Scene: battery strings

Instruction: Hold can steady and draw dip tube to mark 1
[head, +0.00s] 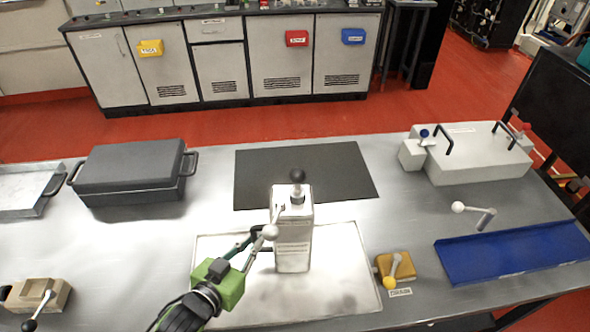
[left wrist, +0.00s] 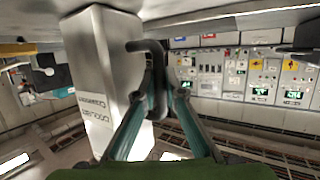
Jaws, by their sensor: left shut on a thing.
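The can (head: 293,242) is a tall pale metal box with printed lettering, upright on a bright metal tray (head: 345,262) in the middle of the table. In the left wrist view the fingers (left wrist: 160,90) close around that handle (left wrist: 146,46), beside the can's wall (left wrist: 95,75). My right gripper is not in view.
A pale ball-ended lever (head: 270,231) is by the can's left face. A black mat (head: 303,174) lies behind. A dark lidded case (head: 130,172) stands left, a yellow-knobbed block (head: 395,266) right, a blue tray (head: 515,250) farther right, and a white box (head: 475,155) back right.

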